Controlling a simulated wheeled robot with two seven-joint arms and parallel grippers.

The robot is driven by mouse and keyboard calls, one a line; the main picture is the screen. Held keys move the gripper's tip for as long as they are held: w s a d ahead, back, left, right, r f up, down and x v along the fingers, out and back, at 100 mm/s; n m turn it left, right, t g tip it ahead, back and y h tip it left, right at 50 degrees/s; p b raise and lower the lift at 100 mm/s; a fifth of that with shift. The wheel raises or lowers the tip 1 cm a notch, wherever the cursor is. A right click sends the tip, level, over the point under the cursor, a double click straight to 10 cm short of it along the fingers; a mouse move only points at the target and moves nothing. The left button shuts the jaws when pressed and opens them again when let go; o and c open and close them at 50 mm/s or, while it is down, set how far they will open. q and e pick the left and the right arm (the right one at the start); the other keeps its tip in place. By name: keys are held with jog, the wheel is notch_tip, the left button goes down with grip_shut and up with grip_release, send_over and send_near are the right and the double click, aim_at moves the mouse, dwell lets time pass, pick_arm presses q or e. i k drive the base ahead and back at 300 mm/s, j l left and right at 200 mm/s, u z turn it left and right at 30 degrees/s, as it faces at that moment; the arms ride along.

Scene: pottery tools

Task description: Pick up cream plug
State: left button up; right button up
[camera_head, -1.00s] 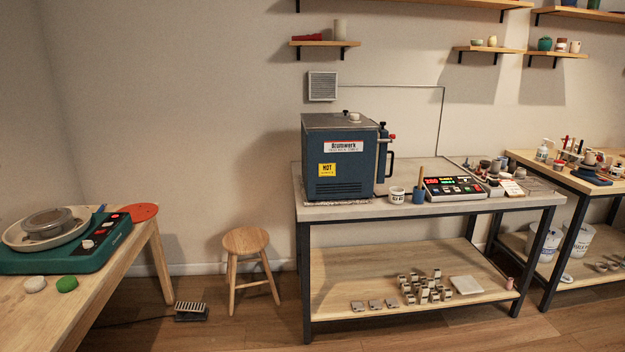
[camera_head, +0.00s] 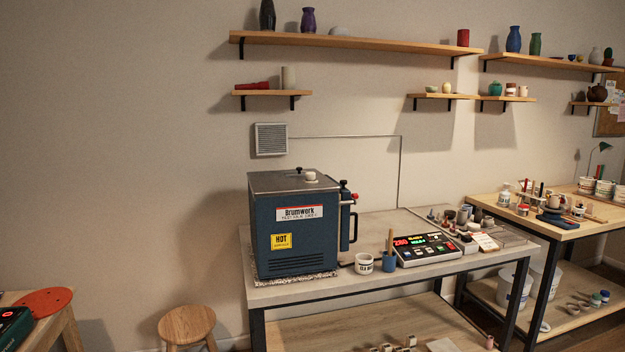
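A small cream-coloured plug (camera_head: 310,176) sits on the lid of the blue kiln (camera_head: 295,230), towards the right of its top. A dark knob stands just behind it. The kiln stands at the left of a grey-topped table (camera_head: 330,287). Neither of my grippers is in view, and nothing touches the plug.
A white labelled tub (camera_head: 363,264), a blue cup (camera_head: 389,261) with a wooden handle and a lit control box (camera_head: 427,250) stand right of the kiln. A stool (camera_head: 187,325) is at lower left. Shelves (camera_head: 350,42) hang above.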

aim_at(310, 176)
jog(key=i+l+u, duration=0.3)
jog(key=i+l, duration=0.2)
jog(key=i+l+u, duration=0.1)
jog(key=i+l, duration=0.15)
jog(key=l, duration=0.2)
jog(key=i+l+u, duration=0.15)
jog(key=l, duration=0.2)
jog(key=i+l+u, duration=0.15)
jog(key=l, duration=0.25)
jog(key=i+l+u, duration=0.15)
jog(key=l, duration=0.25)
jog(key=i+l+u, duration=0.1)
jog(key=i+l, duration=0.2)
jog(key=l, duration=0.15)
jog(key=i+l+u, duration=0.15)
jog(key=l, duration=0.25)
